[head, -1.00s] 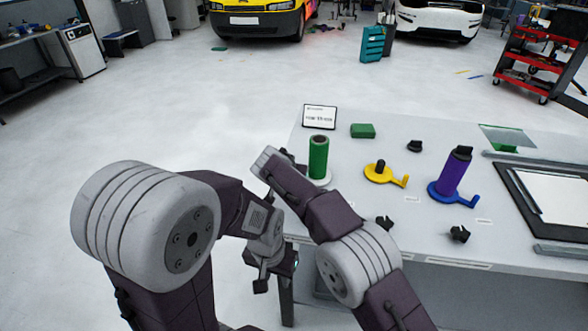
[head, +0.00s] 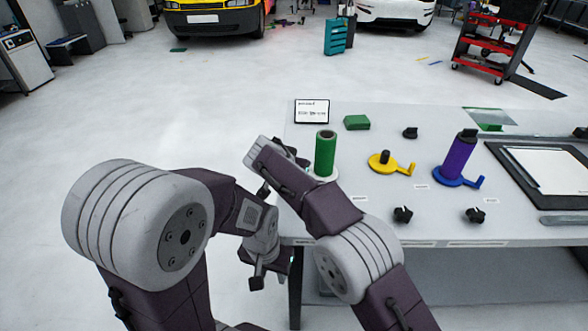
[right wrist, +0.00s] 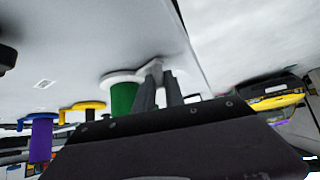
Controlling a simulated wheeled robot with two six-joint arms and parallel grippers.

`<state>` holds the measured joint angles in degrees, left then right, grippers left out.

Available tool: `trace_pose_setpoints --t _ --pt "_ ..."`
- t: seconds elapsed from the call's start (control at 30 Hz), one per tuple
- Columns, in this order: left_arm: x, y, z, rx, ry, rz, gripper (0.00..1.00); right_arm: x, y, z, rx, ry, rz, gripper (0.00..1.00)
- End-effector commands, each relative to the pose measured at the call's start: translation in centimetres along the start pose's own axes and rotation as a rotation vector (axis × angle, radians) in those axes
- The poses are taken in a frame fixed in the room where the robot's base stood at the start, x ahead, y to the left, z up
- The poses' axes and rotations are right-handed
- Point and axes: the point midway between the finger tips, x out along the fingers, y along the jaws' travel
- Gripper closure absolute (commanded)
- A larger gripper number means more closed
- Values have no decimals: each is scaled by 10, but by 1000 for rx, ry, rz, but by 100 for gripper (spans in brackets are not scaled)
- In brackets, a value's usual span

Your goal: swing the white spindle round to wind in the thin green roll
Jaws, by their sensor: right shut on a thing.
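The green roll (head: 325,153) stands upright on the white spindle (head: 328,177) near the table's left end. In the right wrist view the green roll (right wrist: 123,99) appears upside down beside my fingers, under the white spindle's disc (right wrist: 118,77). My right gripper (right wrist: 161,74) is shut on the white spindle's handle (right wrist: 154,66). In the head view my right forearm and wrist cover that handle and the right fingertips. My left gripper (head: 273,274) hangs empty beside the table's left front edge, with its fingers apart.
A yellow spindle (head: 385,163) without a roll and a blue spindle (head: 455,180) with a purple roll (head: 460,155) stand to the right. Several black knobs, a green block (head: 356,122) and a small sign (head: 312,112) are on the table. A dark-framed board (head: 545,168) lies at the right.

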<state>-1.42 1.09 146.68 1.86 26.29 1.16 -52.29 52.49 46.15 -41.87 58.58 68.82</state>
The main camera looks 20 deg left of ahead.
Motion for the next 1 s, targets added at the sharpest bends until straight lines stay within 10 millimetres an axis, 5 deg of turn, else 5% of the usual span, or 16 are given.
trace_pose_setpoints --t 0.37,0.4,0.5,0.8,1.0 --pt "0 0 0 0 0 0 64 0 0 1 1 -3 1 100" --pt "0 0 0 0 0 0 64 0 0 1 1 -3 1 83" --pt "0 0 0 0 0 0 64 0 0 1 1 -2 1 64" --pt "0 0 0 0 0 0 64 -3 0 0 0 -1 0 64" --pt "1 0 0 0 0 0 64 -41 -1 0 0 0 -4 64"
